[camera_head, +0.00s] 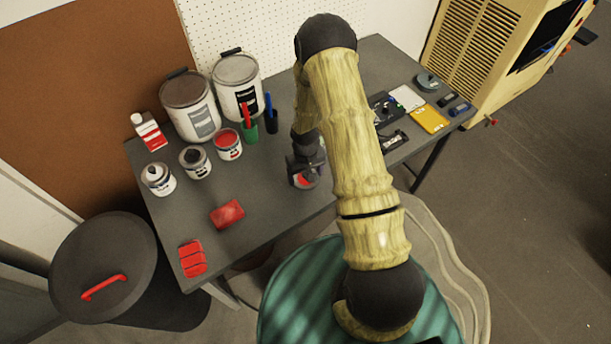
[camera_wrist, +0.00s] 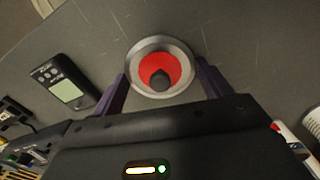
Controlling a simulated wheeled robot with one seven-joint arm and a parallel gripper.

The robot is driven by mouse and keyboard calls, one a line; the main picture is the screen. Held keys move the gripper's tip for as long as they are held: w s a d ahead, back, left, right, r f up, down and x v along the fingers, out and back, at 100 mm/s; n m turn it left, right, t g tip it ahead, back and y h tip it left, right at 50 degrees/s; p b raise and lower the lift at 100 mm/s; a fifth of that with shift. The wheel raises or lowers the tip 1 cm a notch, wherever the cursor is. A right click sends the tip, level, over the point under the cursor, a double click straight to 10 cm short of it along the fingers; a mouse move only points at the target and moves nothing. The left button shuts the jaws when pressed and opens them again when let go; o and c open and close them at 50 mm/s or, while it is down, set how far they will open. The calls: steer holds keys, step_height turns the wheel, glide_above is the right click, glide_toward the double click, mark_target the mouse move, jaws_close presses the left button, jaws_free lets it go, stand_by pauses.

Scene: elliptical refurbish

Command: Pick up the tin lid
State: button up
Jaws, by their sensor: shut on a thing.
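The tin lid (camera_wrist: 182,74) is a round disc with a silver rim, a red middle and a dark knob. In the wrist view it sits between the two purple fingers of my gripper (camera_wrist: 161,74), which is shut on its sides. In the head view my gripper (camera_head: 306,168) is low over the front part of the dark table, and a red and grey bit of the lid (camera_head: 303,182) shows under it. The arm and gripper hide the rest of it. I cannot tell whether the lid touches the table.
Several small tins, one with red paint (camera_head: 229,143), and two large paint cans (camera_head: 190,112) stand left. A red pad (camera_head: 227,214) and a red block (camera_head: 192,258) lie at front left. Gadgets and a yellow case (camera_head: 429,119) lie right. A bin (camera_head: 104,262) stands beside the table.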

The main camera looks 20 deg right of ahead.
step_height(320, 180, up, 9)
steer(key=shift+f+b, duration=0.1)
steer(key=shift+b, duration=0.35)
stand_by(0.3)
steer(key=shift+m, duration=0.7)
step_height(320, 180, down, 6)
steer(key=shift+f, duration=0.1)
steer(key=shift+w+d, duration=0.1)
